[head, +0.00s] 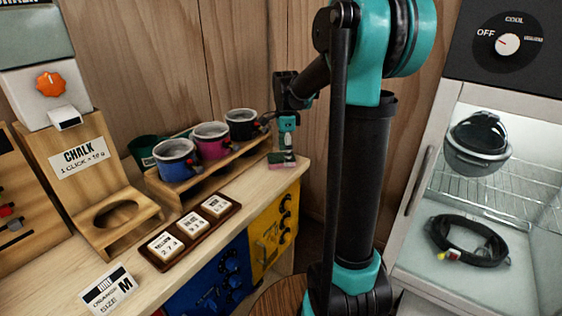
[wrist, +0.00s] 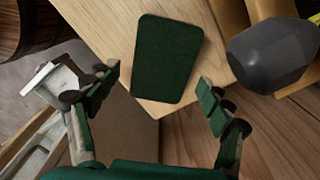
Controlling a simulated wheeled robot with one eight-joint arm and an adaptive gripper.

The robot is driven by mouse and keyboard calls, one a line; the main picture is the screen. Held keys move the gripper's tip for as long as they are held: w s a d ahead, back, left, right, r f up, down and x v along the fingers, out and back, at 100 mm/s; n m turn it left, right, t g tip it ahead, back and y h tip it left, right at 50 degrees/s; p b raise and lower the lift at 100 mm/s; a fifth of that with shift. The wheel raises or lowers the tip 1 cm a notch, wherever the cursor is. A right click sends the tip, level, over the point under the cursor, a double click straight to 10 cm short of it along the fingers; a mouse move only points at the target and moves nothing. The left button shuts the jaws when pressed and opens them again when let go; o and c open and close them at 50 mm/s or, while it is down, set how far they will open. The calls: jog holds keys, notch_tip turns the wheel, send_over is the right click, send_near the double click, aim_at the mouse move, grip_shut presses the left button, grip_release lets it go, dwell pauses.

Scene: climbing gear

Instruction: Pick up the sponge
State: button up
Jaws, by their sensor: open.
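The sponge lies at the end corner of the wooden bench. In the head view the sponge (head: 281,162) is small, with pink and green showing under my gripper (head: 288,140). In the wrist view the sponge (wrist: 167,58) shows a dark green, rounded rectangular top. My gripper (wrist: 158,78) is open, with one finger to each side of the sponge in the picture. The fingers do not appear to touch it. Its exact height above the sponge is hard to tell.
The wooden bench (head: 190,243) ends just past the sponge. A wooden rack (head: 222,162) with blue, magenta and black cups stands close by. A dark rounded object (wrist: 272,55) lies near the right finger in the wrist view. A glass-fronted cabinet (head: 410,190) stands right.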

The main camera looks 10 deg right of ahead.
jog(key=c, duration=0.9)
jog(key=shift+o, duration=0.2)
jog(key=shift+r, duration=0.1)
jog(key=shift+s+d+r, duration=0.15)
jog(key=shift+r, duration=0.4)
notch_tip(320, 180, up, 5)
jog(key=shift+r, duration=0.2)
jog(key=shift+s+d+r, duration=0.2)
jog(key=shift+s+d, duration=0.2)
jog(key=shift+d, duration=0.05)
jog(key=s+d, duration=1.3)
jog(key=shift+o, duration=0.3)
